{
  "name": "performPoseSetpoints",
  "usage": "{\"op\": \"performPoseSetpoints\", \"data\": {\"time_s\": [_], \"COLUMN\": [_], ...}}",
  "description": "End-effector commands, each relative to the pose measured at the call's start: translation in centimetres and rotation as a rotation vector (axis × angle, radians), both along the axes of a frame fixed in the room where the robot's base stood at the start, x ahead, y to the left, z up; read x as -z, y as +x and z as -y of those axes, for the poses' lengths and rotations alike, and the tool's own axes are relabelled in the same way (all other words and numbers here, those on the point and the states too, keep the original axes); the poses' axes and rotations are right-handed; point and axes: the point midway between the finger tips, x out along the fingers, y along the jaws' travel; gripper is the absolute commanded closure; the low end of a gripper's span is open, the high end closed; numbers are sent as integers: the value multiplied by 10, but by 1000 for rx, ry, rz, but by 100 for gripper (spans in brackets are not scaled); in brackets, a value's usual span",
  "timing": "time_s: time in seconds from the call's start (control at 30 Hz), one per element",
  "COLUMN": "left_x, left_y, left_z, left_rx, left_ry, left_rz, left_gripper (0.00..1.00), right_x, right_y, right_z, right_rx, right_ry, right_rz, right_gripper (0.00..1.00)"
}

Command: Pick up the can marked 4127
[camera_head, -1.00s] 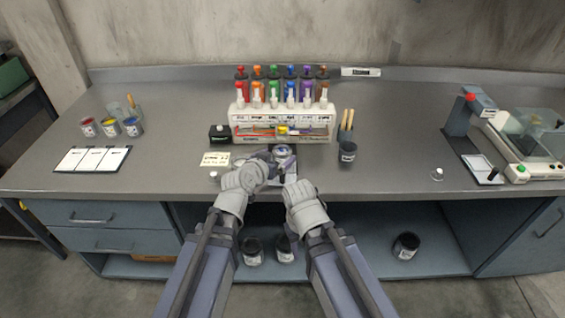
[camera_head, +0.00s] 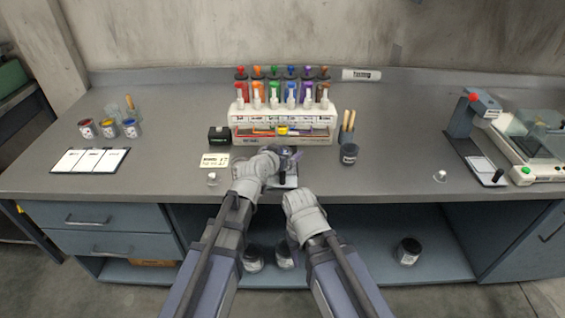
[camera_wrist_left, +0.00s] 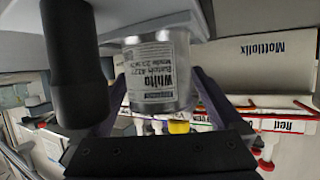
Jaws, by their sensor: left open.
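A metal can (camera_wrist_left: 160,70) with a white label fills the middle of the left wrist view. Its label reads "White" and a batch number that looks like 4127, though the digits are small. My left gripper (camera_wrist_left: 168,95) is open, with one purple finger on each side of the can; I cannot tell whether they touch it. In the head view my left gripper (camera_head: 285,158) is over the small stand (camera_head: 287,182) in front of the rack and mostly hides the can. My right gripper (camera_head: 298,196) is at the bench's front edge, its fingers hidden.
A black upright post (camera_wrist_left: 70,60) stands close beside the can. The bottle rack (camera_head: 283,139) is just behind.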

Motion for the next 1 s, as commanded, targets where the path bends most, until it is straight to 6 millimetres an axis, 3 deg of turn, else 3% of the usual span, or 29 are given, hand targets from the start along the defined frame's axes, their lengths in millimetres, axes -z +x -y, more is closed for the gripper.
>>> {"op": "performPoseSetpoints", "data": {"time_s": [0.07, 0.27, 1.0], "left_x": [4, 3, 3], "left_y": [8, 7, 7], "left_z": [3, 3, 3], "left_rx": [0, -1, -1], "left_ry": [0, 0, 0], "left_rz": [0, 0, 0], "left_gripper": [0, 0, 82], "right_x": [4, 3, 3], "right_y": [0, 0, 0], "right_z": [0, 0, 0], "right_rx": [0, 0, 0], "right_ry": [0, 0, 0], "right_rz": [0, 0, 0], "right_gripper": [50, 50, 50]}}
